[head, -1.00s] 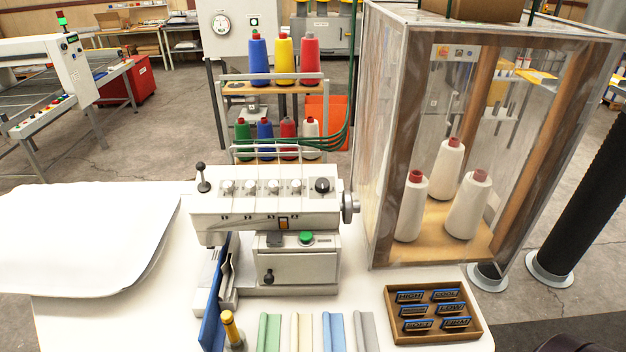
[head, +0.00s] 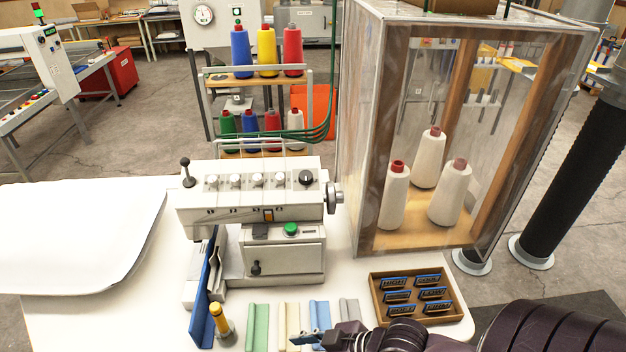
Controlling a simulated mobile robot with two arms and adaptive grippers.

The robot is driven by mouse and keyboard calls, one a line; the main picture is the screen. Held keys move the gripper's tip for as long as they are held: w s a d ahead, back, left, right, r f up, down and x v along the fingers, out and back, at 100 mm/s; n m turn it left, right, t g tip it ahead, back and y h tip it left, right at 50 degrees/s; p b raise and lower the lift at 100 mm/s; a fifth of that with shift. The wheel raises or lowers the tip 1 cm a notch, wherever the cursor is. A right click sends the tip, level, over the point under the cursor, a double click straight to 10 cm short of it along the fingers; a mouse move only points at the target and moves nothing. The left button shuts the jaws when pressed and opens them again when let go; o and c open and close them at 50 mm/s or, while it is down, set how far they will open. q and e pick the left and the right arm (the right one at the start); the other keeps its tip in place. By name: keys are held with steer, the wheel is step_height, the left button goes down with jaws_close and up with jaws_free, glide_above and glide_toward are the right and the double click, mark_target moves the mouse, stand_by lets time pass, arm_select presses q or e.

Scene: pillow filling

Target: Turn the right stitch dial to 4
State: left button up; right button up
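The white sewing machine (head: 250,210) stands on the table. Its top face carries a row of small white dials (head: 258,180) and one larger black dial (head: 306,177) at the right end. The number the black dial points to is too small to read. My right gripper (head: 303,337) is low at the bottom edge, over the coloured strips and well in front of the machine, touching no dial. Its fingers are too small and overlapped to tell open from shut. My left gripper is not in view.
A clear-walled cabinet with white thread cones (head: 447,192) stands close at the right. A wooden tray of labelled tags (head: 462,313) lies in front of it. A black lever (head: 187,172) rises at the machine's left end, and a handwheel (head: 335,197) at its right. White fabric (head: 75,235) covers the left.

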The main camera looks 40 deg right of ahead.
steer(key=w+d+r+t+y, duration=0.2)
steer(key=w+d+r+t, duration=0.2)
steer(key=w+d+r, duration=0.3)
steer(key=m+t+h, duration=0.2)
steer(key=t+h, duration=0.2)
steer(key=t, duration=0.2)
glide_toward(309, 178)
steer(key=b+x, duration=0.5)
steer(key=x, duration=0.1)
steer(key=shift+w+d, duration=0.15)
steer(key=shift+w+b, duration=0.4)
steer(key=shift+w, duration=0.25)
steer(key=shift+w+a, duration=0.35)
steer(key=shift+w, duration=0.1)
